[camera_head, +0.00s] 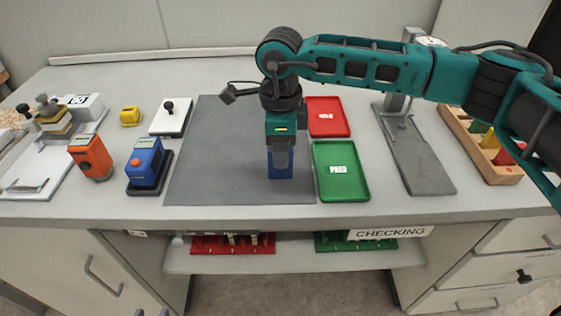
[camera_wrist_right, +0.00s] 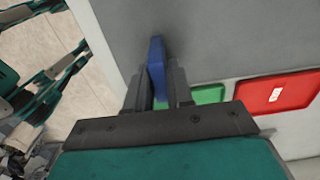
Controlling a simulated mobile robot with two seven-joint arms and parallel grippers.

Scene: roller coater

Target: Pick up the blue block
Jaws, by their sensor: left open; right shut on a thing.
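The blue block (camera_head: 281,171) is upright over the front right part of the grey mat (camera_head: 215,150). My right gripper (camera_head: 280,157) points down from above and is shut on the block. In the right wrist view the blue block (camera_wrist_right: 156,62) stands out beyond the two dark fingers of the right gripper (camera_wrist_right: 159,88), between them. The fingers hide part of the block. I cannot tell whether its lower end touches the mat. My left gripper is not in view.
Green (camera_head: 341,180) and red (camera_head: 328,117) trays lie close right of the block. A grey stand (camera_head: 420,160) and a wooden bin of coloured parts (camera_head: 482,145) are further right. Blue (camera_head: 146,162) and orange (camera_head: 91,157) devices stand left. The mat's left part is clear.

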